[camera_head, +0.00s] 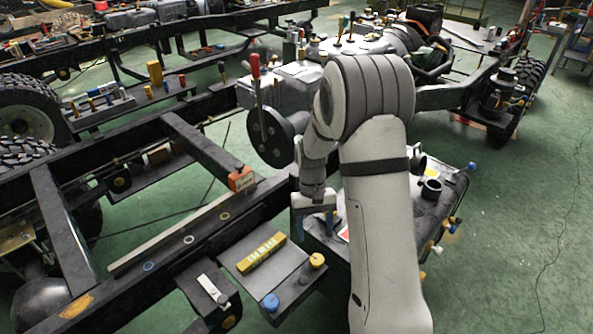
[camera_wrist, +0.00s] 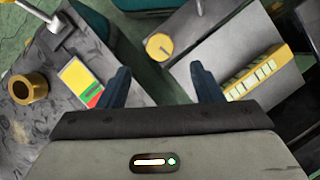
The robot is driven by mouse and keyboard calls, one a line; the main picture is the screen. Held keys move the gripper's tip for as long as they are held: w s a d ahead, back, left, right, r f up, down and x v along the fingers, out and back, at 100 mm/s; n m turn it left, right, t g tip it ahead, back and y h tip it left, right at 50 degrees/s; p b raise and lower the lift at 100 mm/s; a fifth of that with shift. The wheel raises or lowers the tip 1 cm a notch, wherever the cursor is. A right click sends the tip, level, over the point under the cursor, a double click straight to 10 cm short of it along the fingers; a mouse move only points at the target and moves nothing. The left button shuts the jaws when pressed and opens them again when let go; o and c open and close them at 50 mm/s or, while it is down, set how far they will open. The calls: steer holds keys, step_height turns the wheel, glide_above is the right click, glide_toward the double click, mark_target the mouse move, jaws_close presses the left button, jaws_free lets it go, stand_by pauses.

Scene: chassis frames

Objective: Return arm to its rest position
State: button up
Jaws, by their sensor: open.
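My gripper (camera_wrist: 160,88) shows in the wrist view with its two dark blue fingers spread apart and nothing between them. In the head view my gripper (camera_head: 315,212) points down at the left edge of a dark box-like unit on the chassis, partly hidden by my own arm. My arm (camera_head: 380,200) reaches up from the bottom of the head view, bends at the top and comes down on the left. Whether the fingers touch anything below cannot be told.
A yellow block (camera_head: 261,251) lies on a grey plate left of my gripper, near a blue knob (camera_head: 270,302) and a yellow knob (camera_head: 316,261). A red-handled lever (camera_head: 256,75) stands up behind. A dark cup (camera_head: 431,190) is right of my arm. Green floor (camera_head: 500,230) is clear at right.

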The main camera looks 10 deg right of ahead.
steer(key=s+r+t+p, duration=0.3)
steer(key=s+r, duration=0.6)
steer(key=r, duration=0.4)
steer(key=s+r+t+p, duration=0.4)
steer(key=s+r, duration=0.5)
steer(key=r, duration=0.5)
steer(key=shift+d+r+p, duration=0.3)
steer(key=shift+p, duration=0.6)
